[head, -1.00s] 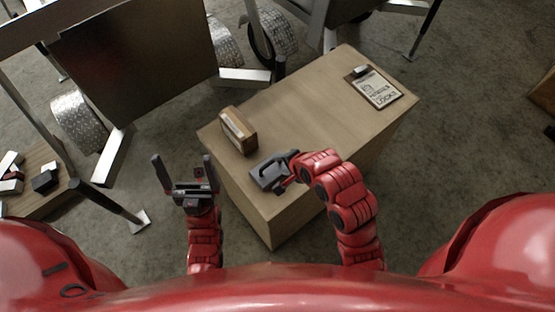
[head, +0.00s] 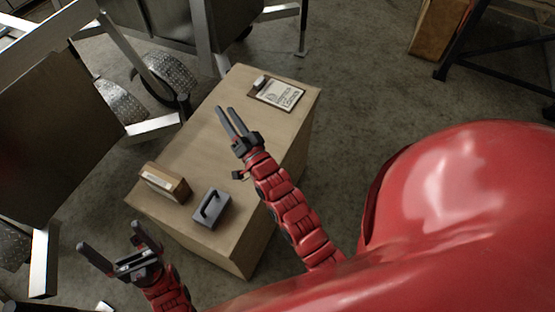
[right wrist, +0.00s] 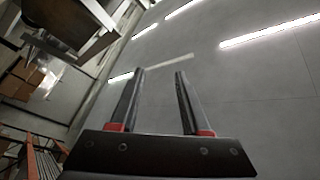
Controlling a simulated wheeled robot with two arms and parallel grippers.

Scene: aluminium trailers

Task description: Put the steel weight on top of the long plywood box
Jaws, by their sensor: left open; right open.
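The steel weight (head: 212,208), a dark grey block with a black handle on top, sits upright on the long plywood box (head: 197,143) near its front end. My right gripper (head: 229,120) is raised over the box's middle, open and empty, apart from the weight. In the right wrist view its two fingers (right wrist: 155,100) are spread with nothing between them, pointing toward the ceiling. My left gripper (head: 113,243) is open and empty, to the left of the box's front end.
A small wooden box (head: 164,183) with a white label stands beside the weight. A clipboard (head: 276,94) lies at the box's far end. Aluminium trailer parts and a wheel (head: 165,77) stand behind and left. Bare floor (head: 365,100) lies to the right.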

